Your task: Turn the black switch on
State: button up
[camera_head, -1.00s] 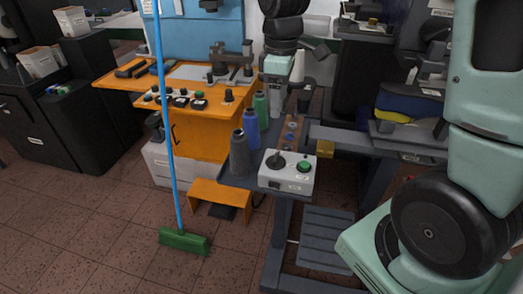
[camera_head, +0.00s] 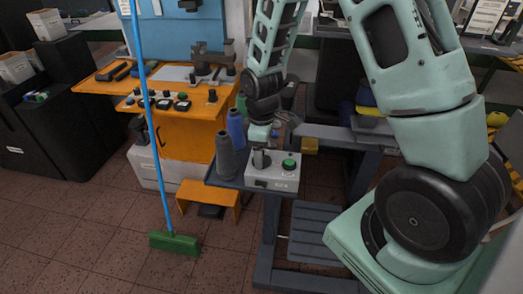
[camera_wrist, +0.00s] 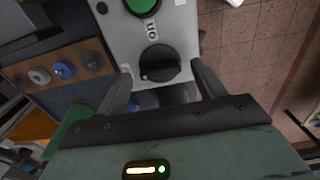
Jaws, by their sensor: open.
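The black switch (camera_wrist: 160,63) is a round knob with a raised grip on a light grey control box (camera_wrist: 186,28). A label that appears to read "ON" is printed beside it. My gripper (camera_wrist: 161,72) is open, with one finger on each side of the switch; contact is not visible. In the head view, my gripper (camera_head: 260,145) points down over the left part of the box (camera_head: 285,178), at the switch (camera_head: 261,159), which it partly hides.
A green button (camera_head: 289,165) sits on the box to the right of the switch. Dark and blue thread cones (camera_head: 226,156) stand close to its left. An orange workbench (camera_head: 185,130) and a blue-handled green broom (camera_head: 174,243) are farther left.

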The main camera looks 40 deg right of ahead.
jog(key=shift+f, duration=0.35)
jog(key=c, duration=1)
